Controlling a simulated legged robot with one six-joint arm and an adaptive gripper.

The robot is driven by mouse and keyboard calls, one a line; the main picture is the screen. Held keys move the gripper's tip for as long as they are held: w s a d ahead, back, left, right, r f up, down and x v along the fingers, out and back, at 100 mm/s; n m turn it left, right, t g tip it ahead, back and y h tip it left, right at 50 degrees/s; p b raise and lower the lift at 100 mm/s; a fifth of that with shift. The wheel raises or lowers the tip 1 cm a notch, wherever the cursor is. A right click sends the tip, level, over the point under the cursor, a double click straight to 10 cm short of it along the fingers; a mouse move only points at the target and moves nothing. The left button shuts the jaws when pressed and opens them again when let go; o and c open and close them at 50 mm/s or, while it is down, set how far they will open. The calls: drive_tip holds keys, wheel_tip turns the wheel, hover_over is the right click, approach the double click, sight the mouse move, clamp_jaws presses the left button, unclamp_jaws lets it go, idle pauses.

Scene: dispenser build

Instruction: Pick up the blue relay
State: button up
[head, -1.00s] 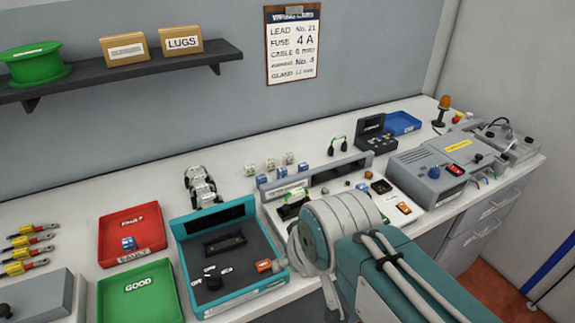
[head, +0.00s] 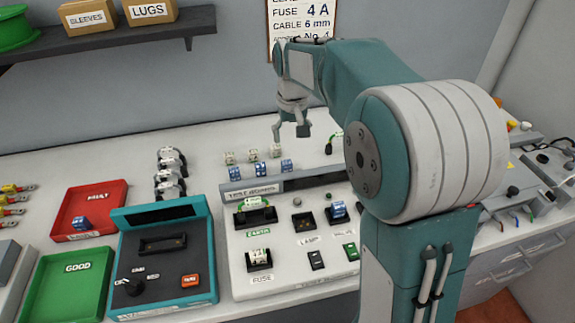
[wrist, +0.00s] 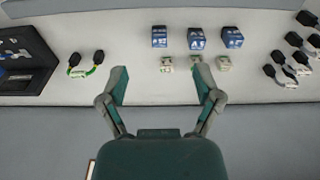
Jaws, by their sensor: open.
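Three blue relays stand in a row on the bench behind the test board: a left one (head: 248,169), a middle one (head: 264,167) and a right one (head: 287,165). In the wrist view the same row shows as blue blocks (wrist: 159,37), (wrist: 196,38) and (wrist: 232,38), beyond the fingertips. Another blue relay (head: 80,222) lies in the red tray, and one (head: 338,211) sits on the test board. My gripper (head: 290,134) hangs above the back of the bench, near the row's right end. In the wrist view my gripper (wrist: 162,78) is open and empty.
The red tray (head: 112,205) and green tray (head: 98,265) are farther left. Black-ended connectors (head: 170,170) stand behind the tester.

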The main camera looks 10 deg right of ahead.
approach(286, 162)
drive_tip(key=s, duration=0.1)
drive_tip(key=shift+g, duration=0.5)
drive_tip(key=f, duration=0.5)
drive_tip(key=shift+w+d+f, duration=0.1)
drive_tip(key=shift+w+d, duration=0.05)
drive_tip(key=shift+w, duration=0.1)
drive_tip(key=shift+w+a+f, duration=0.1)
drive_tip(key=shift+a+f, duration=0.2)
drive_tip(key=shift+f, duration=0.15)
drive_tip(key=f, duration=0.3)
drive_tip(key=w+f, duration=0.1)
drive_tip(key=shift+d+f, duration=0.3)
drive_tip(key=shift+f, duration=0.05)
drive_tip(key=shift+a, duration=0.2)
drive_tip(key=c, duration=1.1)
